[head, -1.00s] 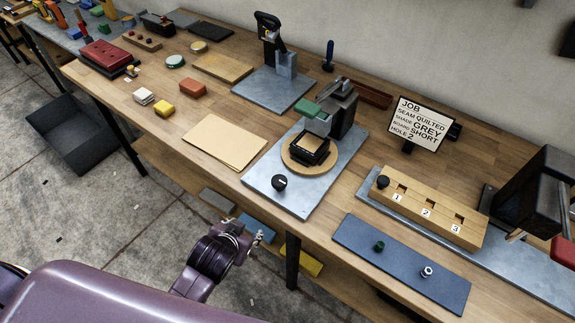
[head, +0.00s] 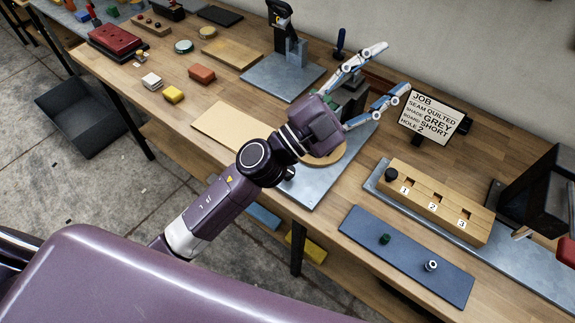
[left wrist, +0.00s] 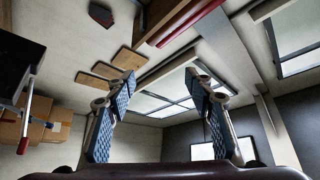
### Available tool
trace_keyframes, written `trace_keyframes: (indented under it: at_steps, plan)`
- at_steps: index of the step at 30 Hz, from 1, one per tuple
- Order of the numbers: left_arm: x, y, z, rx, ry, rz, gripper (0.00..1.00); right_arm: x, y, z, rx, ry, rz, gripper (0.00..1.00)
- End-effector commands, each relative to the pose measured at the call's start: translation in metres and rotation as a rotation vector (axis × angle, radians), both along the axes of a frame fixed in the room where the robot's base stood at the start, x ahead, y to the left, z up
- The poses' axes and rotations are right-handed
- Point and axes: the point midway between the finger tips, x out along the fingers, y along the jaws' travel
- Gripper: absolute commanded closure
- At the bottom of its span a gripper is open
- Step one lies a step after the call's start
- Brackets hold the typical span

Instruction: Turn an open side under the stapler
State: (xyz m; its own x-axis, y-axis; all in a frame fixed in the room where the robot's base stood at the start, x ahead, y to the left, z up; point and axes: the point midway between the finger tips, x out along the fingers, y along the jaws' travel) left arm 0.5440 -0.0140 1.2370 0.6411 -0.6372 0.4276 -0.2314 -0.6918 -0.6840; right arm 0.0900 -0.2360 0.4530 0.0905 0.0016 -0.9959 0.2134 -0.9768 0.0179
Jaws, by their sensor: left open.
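The stapler (head: 352,103), a dark press with a green part, stands on a grey metal plate (head: 305,192) and is mostly hidden behind my left gripper (head: 396,68). The round wooden turntable (head: 338,157) under it shows only at its rim; the black square piece on it is hidden. My left gripper is open and empty, its two fingers spread wide, pointing up and right over the stapler. In the left wrist view the open fingers (left wrist: 160,80) have only wall, windows and shelves beyond them. Whether the gripper touches the stapler cannot be told. My right gripper is not in view.
A job sign (head: 429,112) stands right of the stapler. A wooden block with numbered slots (head: 437,202) and a dark blue mat (head: 405,258) lie at the right. Another press (head: 288,58) stands behind left. Tan sheets (head: 222,128) lie left of the plate.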

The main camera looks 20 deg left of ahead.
Motion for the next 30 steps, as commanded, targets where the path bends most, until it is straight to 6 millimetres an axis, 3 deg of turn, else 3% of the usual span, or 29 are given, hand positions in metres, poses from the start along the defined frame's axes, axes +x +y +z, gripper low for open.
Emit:
trace_keyframes:
  at_steps: [3, 6, 9, 12, 14, 17, 21, 24, 27, 30]
  plan:
    - [-0.030, -0.053, -0.004, 0.185, -0.129, -0.208, 0.51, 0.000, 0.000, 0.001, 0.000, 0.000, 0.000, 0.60]
    - [-0.054, -0.085, -0.030, 0.373, -0.193, -0.375, 0.51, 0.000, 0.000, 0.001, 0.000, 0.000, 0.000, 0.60]
    - [-0.072, -0.101, -0.070, 0.587, -0.218, -0.523, 0.51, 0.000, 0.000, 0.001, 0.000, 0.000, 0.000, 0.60]
    - [-0.081, -0.097, -0.119, 0.823, -0.200, -0.648, 0.51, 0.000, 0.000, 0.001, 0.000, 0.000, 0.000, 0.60]
    - [-0.080, -0.085, -0.149, 0.974, -0.168, -0.705, 0.51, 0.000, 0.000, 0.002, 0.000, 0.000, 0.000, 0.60]
    - [-0.072, -0.049, -0.195, 1.231, -0.079, -0.773, 0.51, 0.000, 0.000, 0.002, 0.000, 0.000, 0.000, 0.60]
    - [-0.050, 0.027, -0.237, 1.580, 0.119, -0.791, 0.51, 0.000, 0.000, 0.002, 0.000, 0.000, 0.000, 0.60]
    - [-0.035, 0.083, -0.247, 1.776, 0.275, -0.758, 0.51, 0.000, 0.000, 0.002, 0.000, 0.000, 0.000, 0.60]
    - [-0.025, 0.127, -0.245, 1.909, 0.408, -0.713, 0.51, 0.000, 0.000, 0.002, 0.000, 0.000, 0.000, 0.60]
    - [-0.021, 0.153, -0.242, 1.982, 0.493, -0.681, 0.51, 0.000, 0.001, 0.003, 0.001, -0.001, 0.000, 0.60]
